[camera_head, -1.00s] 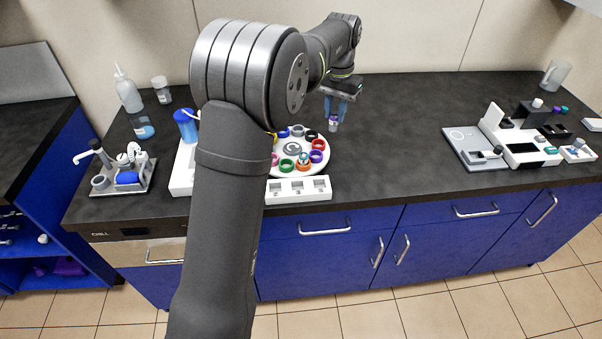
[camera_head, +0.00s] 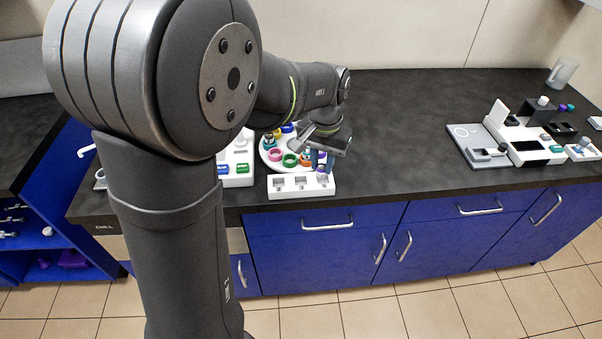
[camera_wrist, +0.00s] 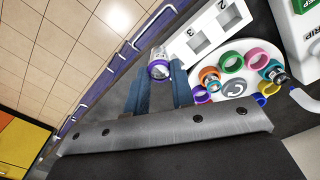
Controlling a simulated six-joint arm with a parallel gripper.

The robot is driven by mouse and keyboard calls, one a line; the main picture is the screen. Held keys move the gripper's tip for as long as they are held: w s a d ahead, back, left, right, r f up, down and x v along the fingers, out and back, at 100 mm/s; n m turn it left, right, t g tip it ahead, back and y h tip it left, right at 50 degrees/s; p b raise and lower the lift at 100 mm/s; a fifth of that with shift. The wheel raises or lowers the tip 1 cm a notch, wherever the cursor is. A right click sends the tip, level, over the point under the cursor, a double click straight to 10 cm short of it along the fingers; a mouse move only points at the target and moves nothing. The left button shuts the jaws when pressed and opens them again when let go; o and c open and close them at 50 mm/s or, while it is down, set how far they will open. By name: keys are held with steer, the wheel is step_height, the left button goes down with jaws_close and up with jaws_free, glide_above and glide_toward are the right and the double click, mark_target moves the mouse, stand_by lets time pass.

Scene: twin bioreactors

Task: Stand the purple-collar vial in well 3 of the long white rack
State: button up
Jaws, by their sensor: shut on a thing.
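My gripper (camera_head: 322,162) is shut on a small clear vial (camera_wrist: 160,68) with a purple band, held between its two blue fingers in the wrist view (camera_wrist: 160,78). In the head view the vial (camera_head: 322,172) hangs at the right end of the long white rack (camera_head: 298,193), by its rightmost well. The rack also shows in the wrist view (camera_wrist: 212,30), with the numbers 2 and 3 on it. The vial looks close to the number 3 end there. Whether its bottom is above the well or inside it, I cannot tell.
A white round carousel (camera_head: 270,157) with coloured rings stands just behind the rack; some rings hold vials. A white device (camera_head: 238,180) with green and blue parts is at the left. Equipment (camera_head: 525,140) stands far right. The counter between is clear.

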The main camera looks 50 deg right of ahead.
steer(key=shift+w+d+f, duration=0.15)
steer(key=shift+w+f, duration=1.6)
steer(key=shift+f, duration=0.3)
steer(key=shift+w+d+f, duration=0.15)
steer(key=shift+w+f, duration=1.6)
steer(key=shift+f, duration=0.3)
steer(key=o, duration=0.9)
steer(key=shift+f, duration=0.15)
steer(key=shift+o, duration=0.2)
step_height(320, 180, up, 12)
steer(key=shift+r, duration=0.2)
